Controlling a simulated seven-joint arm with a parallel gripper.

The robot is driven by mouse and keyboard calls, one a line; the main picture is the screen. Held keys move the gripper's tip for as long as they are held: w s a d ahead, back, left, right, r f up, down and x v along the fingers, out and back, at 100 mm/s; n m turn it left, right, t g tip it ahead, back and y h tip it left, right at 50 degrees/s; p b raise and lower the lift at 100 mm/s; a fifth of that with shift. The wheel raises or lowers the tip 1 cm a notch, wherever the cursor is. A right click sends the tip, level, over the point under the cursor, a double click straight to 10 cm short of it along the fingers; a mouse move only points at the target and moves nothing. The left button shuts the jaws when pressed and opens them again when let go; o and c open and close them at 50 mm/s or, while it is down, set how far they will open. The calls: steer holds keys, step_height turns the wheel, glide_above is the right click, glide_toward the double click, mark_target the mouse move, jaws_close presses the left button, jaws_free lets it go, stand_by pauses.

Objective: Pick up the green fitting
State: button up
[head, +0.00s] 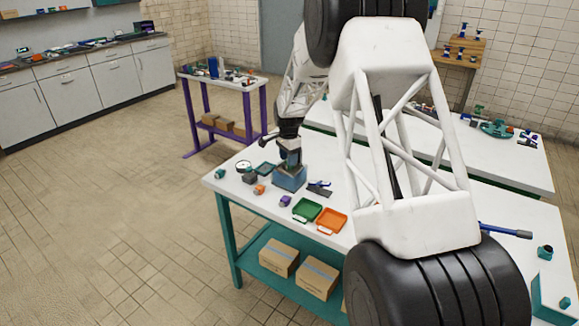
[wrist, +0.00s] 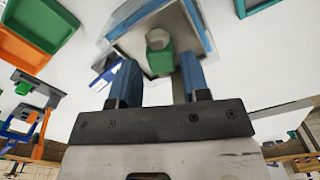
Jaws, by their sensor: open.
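The green fitting (wrist: 160,62) has a grey-green upper end and shows in the wrist view between my gripper's two blue fingers. It is at a blue-walled, grey-floored box (wrist: 197,22); I cannot tell whether it touches the floor. In the head view the box (head: 289,180) sits on the white workbench, with the green fitting (head: 293,158) just above its rim. My gripper (wrist: 158,66) is open and points down over the box, one finger on each side of the fitting, with gaps visible. In the head view my gripper (head: 289,150) partly hides the fitting.
Around the box on the workbench (head: 365,190) lie a green tray (head: 307,210), an orange tray (head: 331,221), a purple piece (head: 285,201), an orange piece (head: 259,189) and a dark clamp-like tool (head: 319,188). A small teal fitting (head: 220,174) is near the left corner.

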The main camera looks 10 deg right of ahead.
steer(key=shift+f, duration=1.25)
jaws_close()
steer(key=shift+r, duration=0.75)
step_height(320, 180, up, 2)
steer(key=shift+r, duration=0.1)
steer(key=s+r, duration=0.1)
steer(key=s, duration=1.5)
steer(key=shift+a+r, duration=0.15)
